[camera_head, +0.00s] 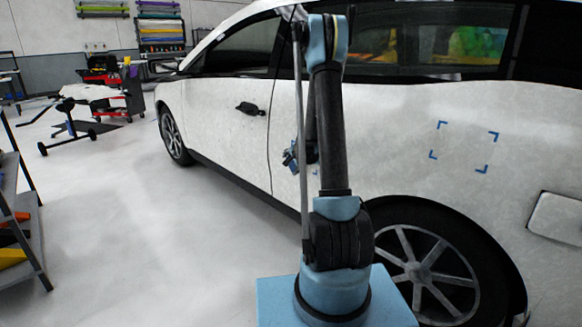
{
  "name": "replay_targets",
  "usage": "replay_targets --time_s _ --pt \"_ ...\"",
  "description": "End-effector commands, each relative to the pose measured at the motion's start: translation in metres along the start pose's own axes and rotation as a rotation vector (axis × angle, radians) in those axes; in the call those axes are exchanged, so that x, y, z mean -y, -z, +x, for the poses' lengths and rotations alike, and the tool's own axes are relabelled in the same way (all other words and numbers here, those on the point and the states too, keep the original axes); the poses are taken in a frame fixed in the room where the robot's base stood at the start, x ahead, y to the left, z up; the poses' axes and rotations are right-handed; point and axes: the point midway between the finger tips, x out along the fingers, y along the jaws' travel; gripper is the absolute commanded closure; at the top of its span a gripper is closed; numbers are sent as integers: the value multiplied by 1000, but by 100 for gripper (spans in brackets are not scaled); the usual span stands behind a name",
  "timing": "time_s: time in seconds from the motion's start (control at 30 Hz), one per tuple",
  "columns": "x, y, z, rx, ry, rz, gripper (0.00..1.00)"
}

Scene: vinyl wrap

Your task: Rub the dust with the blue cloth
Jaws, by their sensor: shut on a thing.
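The white car (215,115) stands side-on, and its panels look speckled and dusty. Four blue corner marks (464,148) frame a square patch on the rear panel, right of my arm. My gripper (291,158) is small and partly hidden behind my arm, close to the rear door. It is shut on a small bluish thing, likely the blue cloth; its shape is hard to make out. More small blue marks show just right of the gripper, partly covered by my arm. I cannot tell whether the gripper touches the door.
The rear wheel (425,265) and a fuel flap (556,219) are at the right. A dark shelf rack (30,225) stands at the left edge. A stool (72,130) and a red tool cart (105,75) are farther back.

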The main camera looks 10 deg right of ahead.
Motion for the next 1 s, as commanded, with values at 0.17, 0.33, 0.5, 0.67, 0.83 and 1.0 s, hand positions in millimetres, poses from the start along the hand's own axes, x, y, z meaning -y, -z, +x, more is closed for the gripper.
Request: replay_targets --time_s 0.17,0.33,0.5,0.67,0.83,1.0 --pt "0 0 0 0 0 0 44" --pt "0 0 0 0 0 0 44" --pt "0 0 0 0 0 0 44" --pt "0 3 0 -1 0 1 44" --pt "-1 6 2 -2 -1 1 44" --pt "0 8 3 -2 -1 1 44"
